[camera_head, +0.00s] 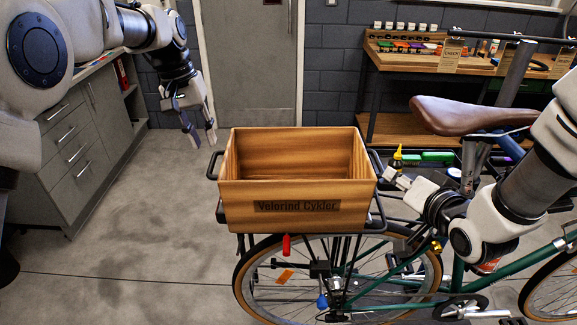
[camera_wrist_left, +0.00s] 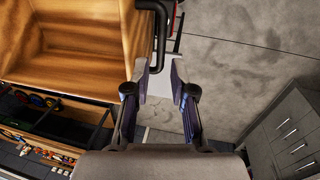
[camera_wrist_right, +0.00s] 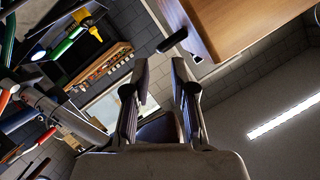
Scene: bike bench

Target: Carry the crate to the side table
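The wooden crate (camera_head: 296,197) sits upright on the rear rack of the bicycle and looks empty. It has a dark handle on each side; the left handle (camera_head: 213,167) also shows in the left wrist view (camera_wrist_left: 163,50). My left gripper (camera_head: 201,142) is open and empty, beside the left handle and apart from it. My right gripper (camera_head: 390,180) is open and empty, close to the crate's right side. In the right wrist view the right handle (camera_wrist_right: 172,41) lies just beyond the fingertips (camera_wrist_right: 160,75). I cannot make out a side table for certain.
The bicycle's brown saddle (camera_head: 455,115) and green frame stand right of the crate, near my right arm. A workbench (camera_head: 470,65) with small items stands at the back right. A grey drawer cabinet (camera_head: 80,160) is at the left. The floor (camera_head: 120,260) left of the bicycle is clear.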

